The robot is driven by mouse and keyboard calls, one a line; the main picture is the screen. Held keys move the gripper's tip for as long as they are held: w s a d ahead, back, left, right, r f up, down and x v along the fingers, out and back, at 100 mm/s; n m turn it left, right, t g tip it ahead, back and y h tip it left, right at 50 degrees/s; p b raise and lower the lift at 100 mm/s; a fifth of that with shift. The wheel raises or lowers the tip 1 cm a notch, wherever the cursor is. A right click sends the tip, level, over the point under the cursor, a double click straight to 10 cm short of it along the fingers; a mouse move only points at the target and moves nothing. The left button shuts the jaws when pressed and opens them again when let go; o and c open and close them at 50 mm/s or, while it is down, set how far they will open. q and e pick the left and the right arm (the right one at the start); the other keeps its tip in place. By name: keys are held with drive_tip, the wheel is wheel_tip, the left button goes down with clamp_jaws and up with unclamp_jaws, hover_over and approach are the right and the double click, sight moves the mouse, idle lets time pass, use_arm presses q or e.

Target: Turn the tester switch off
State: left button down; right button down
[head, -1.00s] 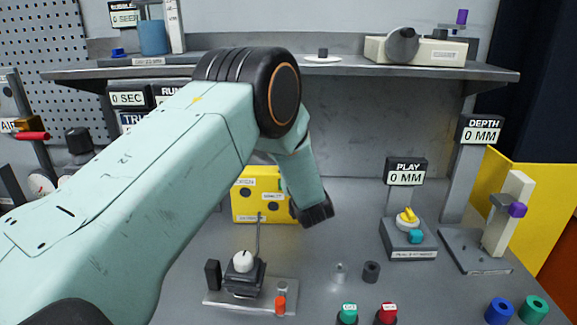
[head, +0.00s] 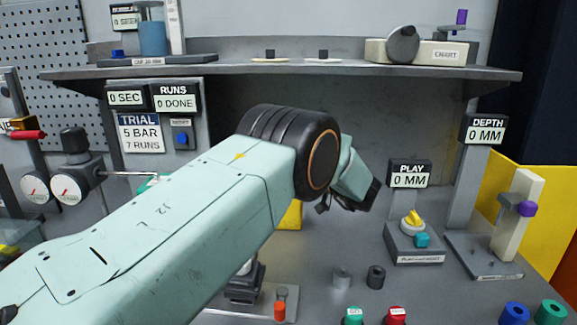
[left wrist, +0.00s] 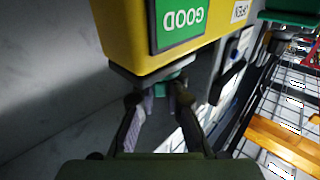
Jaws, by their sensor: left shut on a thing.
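The yellow tester box (left wrist: 120,45), with a green GOOD label, fills the top of the left wrist view. In the head view only a small yellow part (head: 291,215) shows behind my left arm. In the left wrist view, my left gripper (left wrist: 160,99) has its fingers on both sides of a small teal-green piece (left wrist: 170,83) below a grey plate at the box's edge. It is shut on this piece, which appears to be the switch; its on or off position cannot be told. My left arm hides most of the box in the head view. My right gripper is not in view.
A PLAY stand (head: 412,245) with a yellow knob and a DEPTH stand (head: 505,225) are to the right. A black block (head: 245,282) is partly hidden below my arm. Small grey and black cylinders and green and red buttons are at the front. A shelf (head: 290,70) runs above.

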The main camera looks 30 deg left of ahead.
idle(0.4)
use_arm(q)
drive_tip(key=c, duration=1.4)
unclamp_jaws()
drive_tip(key=shift+d, duration=0.15)
drive_tip(key=v, duration=1.1)
drive_tip(key=shift+s+d, duration=0.15)
drive_tip(key=shift+d, duration=0.25)
